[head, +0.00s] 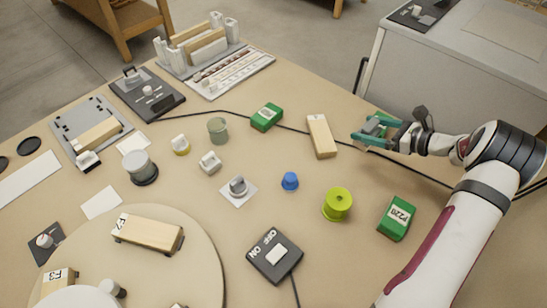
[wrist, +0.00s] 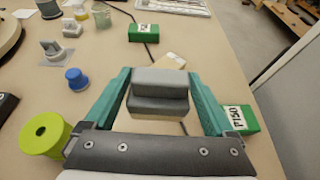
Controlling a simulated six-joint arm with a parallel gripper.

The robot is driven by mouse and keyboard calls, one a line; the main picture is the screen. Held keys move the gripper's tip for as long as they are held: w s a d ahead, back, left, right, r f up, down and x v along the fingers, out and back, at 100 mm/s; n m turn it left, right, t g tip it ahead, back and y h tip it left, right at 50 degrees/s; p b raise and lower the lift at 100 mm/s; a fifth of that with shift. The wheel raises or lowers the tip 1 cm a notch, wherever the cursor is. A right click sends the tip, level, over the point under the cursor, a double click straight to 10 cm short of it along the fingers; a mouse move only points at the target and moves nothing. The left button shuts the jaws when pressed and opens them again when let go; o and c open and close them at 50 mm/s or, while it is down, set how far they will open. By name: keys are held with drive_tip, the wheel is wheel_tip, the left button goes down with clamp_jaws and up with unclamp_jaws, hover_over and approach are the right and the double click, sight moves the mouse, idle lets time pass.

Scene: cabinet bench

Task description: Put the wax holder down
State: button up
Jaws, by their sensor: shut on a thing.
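The wax holder appears to be the grey stepped block with a pale underside (wrist: 158,92) in the wrist view. It sits between the two teal fingers of my gripper (wrist: 157,78), which is shut on it. In the head view, my gripper (head: 376,130) is at the right side of the bench, just right of a pale wooden block (head: 321,136). The held grey block (head: 374,127) is partly covered there by the fingers. I cannot tell whether its underside touches the bench.
A green box (wrist: 240,118) stands close by the right finger in the wrist view. A lime spool (head: 337,204), blue knob (head: 290,181) and green P220 box (head: 397,217) stand nearer. A black cable (head: 290,127) crosses the bench.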

drive_tip(key=s+a+n+g+y, duration=0.2)
drive_tip(key=a+n+g+y, duration=0.15)
drive_tip(key=a, duration=1.45)
drive_tip(key=shift+n+g, duration=0.45)
drive_tip(key=shift+n, duration=0.1)
drive_tip(key=x, duration=0.4)
drive_tip(key=f+x, duration=0.1)
drive_tip(key=x, duration=0.3)
drive_tip(key=s+x, duration=0.1)
drive_tip(key=x, duration=0.3)
drive_tip(key=shift+f, duration=0.35)
drive_tip(key=f, duration=0.3)
drive_tip(key=shift+w+a+f, duration=0.1)
drive_tip(key=shift+a, duration=0.1)
drive_tip(key=shift+f, duration=0.4)
